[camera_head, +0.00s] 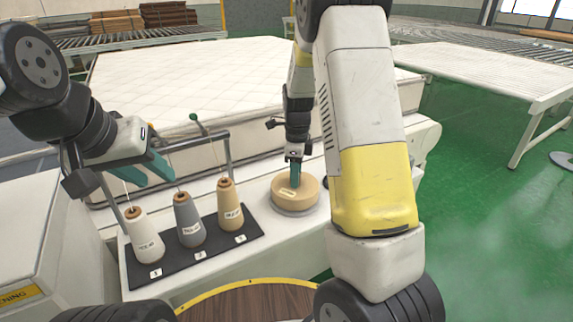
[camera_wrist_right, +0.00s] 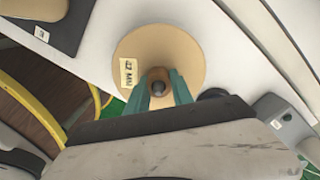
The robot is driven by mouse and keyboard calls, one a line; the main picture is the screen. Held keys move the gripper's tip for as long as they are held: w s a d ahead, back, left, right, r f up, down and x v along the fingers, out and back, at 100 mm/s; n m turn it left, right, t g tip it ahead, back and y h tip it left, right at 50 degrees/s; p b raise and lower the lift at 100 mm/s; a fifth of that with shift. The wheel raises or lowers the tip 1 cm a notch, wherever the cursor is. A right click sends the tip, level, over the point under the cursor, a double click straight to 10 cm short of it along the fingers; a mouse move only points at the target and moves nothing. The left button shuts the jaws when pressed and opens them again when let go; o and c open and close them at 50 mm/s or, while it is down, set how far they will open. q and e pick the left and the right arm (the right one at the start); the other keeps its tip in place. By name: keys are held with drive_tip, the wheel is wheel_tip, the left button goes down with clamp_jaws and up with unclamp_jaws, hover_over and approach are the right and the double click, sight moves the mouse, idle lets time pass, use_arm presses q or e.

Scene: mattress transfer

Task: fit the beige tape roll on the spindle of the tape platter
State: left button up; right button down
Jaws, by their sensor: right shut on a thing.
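The beige tape roll (camera_head: 306,189) lies flat over the grey tape platter (camera_head: 297,213) at the right of the white machine top. Only the platter's rim shows under it; I cannot tell whether the roll rests fully on it. My right gripper (camera_head: 295,178) points down and is shut on the roll's core. In the right wrist view the teal fingers (camera_wrist_right: 160,90) flank the brown core of the roll (camera_wrist_right: 185,50), with a dark round tip, likely the spindle, inside the core. My left gripper (camera_head: 146,172) is open and empty above the thread cones.
White, grey and tan thread cones (camera_head: 188,222) stand on a black mat (camera_head: 205,250) to the left of the roll, with a thread stand (camera_head: 197,122) behind. A white mattress (camera_head: 190,80) lies behind. A dark round knob (camera_wrist_right: 213,94) is close beside the roll.

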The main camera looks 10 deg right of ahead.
drive_tip(key=shift+f, duration=0.2)
drive_tip(key=c, duration=1)
unclamp_jaws()
drive_tip(key=shift+c, duration=0.2)
drive_tip(key=shift+r, duration=3.85)
